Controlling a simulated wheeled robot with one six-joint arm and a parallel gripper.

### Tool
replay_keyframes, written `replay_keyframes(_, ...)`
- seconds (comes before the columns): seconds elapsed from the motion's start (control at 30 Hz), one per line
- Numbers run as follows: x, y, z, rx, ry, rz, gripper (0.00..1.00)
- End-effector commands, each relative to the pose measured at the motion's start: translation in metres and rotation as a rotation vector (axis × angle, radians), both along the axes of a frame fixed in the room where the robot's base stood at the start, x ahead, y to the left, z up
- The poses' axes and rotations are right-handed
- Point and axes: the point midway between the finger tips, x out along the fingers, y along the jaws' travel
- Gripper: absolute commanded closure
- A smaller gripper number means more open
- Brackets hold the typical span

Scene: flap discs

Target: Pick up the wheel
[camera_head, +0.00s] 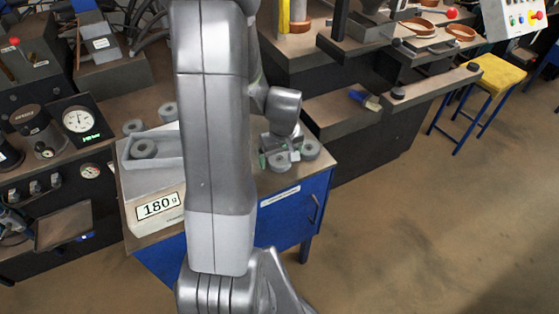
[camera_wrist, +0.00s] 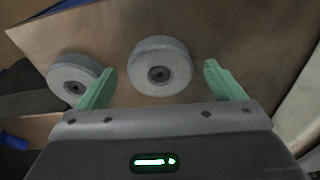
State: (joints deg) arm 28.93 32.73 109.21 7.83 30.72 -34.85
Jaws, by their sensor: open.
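Grey flap-disc wheels with dark centre hubs lie on the workbench top. In the wrist view one wheel (camera_wrist: 149,53) lies flat, seen between my gripper's (camera_wrist: 159,72) two green fingers, with a gap on both sides. A second wheel (camera_wrist: 66,70) lies left of it, its right edge close to or behind the left finger. In the head view my gripper (camera_head: 279,160) is low over the right part of the bench, by a wheel (camera_head: 311,149). It is open and empty. My arm hides the middle of the bench, and the gripper partly covers the wheels there.
A grey box (camera_head: 128,190) labelled 180 g stands on the bench's left, with a wheel (camera_head: 145,149) on its tray. More wheels (camera_head: 168,111) lie behind. A gauge (camera_head: 78,120) is at left, dark shelving (camera_head: 340,115) behind right, a yellow stool (camera_head: 497,75) farther right. Floor at right is clear.

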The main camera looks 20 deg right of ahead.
Motion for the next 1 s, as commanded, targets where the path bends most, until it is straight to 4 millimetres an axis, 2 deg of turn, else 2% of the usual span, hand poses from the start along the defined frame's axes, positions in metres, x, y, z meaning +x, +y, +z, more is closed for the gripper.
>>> replay_keyframes(0.13,0.0,0.0,0.0,0.0,0.0,0.0,0.14)
replay_keyframes(0.4,0.0,0.0,0.0,0.0,0.0,0.0,0.65)
replay_keyframes(0.73,0.001,0.0,0.007,-0.001,-0.003,0.001,0.66)
replay_keyframes(0.87,0.001,-0.001,0.022,-0.003,-0.006,0.001,0.66)
replay_keyframes(1.0,0.001,0.0,0.046,-0.002,-0.006,0.001,0.66)
